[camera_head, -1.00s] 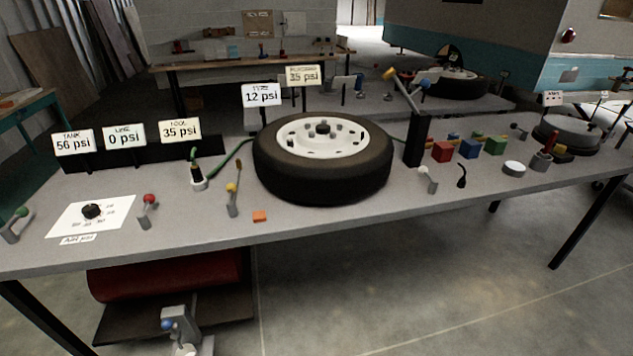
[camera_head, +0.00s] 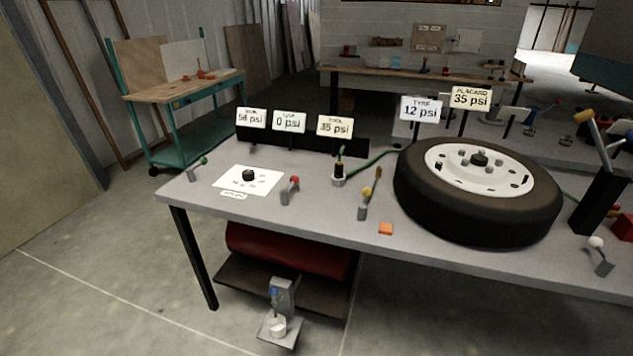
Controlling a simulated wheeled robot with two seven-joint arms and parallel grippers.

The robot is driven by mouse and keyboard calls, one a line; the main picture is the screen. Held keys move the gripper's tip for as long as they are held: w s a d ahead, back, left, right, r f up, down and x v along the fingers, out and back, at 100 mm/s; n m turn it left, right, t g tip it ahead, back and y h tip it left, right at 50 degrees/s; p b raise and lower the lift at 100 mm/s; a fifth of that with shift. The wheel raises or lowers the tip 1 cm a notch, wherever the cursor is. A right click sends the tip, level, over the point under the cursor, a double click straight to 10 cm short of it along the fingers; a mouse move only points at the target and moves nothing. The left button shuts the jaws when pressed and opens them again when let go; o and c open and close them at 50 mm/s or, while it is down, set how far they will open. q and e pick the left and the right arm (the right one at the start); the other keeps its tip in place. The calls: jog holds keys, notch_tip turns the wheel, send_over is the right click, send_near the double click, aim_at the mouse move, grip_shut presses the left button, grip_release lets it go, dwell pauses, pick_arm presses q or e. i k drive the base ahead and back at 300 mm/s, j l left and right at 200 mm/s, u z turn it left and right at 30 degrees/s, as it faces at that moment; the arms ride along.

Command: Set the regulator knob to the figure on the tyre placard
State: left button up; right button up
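The black regulator knob (camera_head: 249,175) sits on a white dial sheet (camera_head: 262,187) at the left end of the bench; its setting is too small to read. The tyre placard (camera_head: 471,98) reads 35 psi and stands behind the tyre (camera_head: 470,205). Beside it the tyre sign (camera_head: 421,108) reads 12 psi. Signs at the back left read tank (camera_head: 251,118) about 56 psi, line (camera_head: 289,122) 0 psi and tool (camera_head: 335,126) 35 psi. Neither of my grippers shows in the view.
Levers with green (camera_head: 203,161), red (camera_head: 294,181) and yellow (camera_head: 367,192) tips stand along the bench. An orange block (camera_head: 386,228) lies near the front edge. A red tank (camera_head: 290,250) is under the bench. Open floor (camera_head: 110,270) lies left of the bench.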

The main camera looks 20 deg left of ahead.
aim_at(248, 175)
jog(key=i+j, duration=0.15)
jog(key=j, duration=0.25)
jog(key=i+j+z, duration=0.15)
jog(key=j, duration=0.25)
jog(key=i+j, duration=0.1)
jog(key=j, duration=0.35)
jog(key=i+j+z, duration=0.15)
jog(key=j, duration=0.7)
jog(key=i+z, duration=0.05)
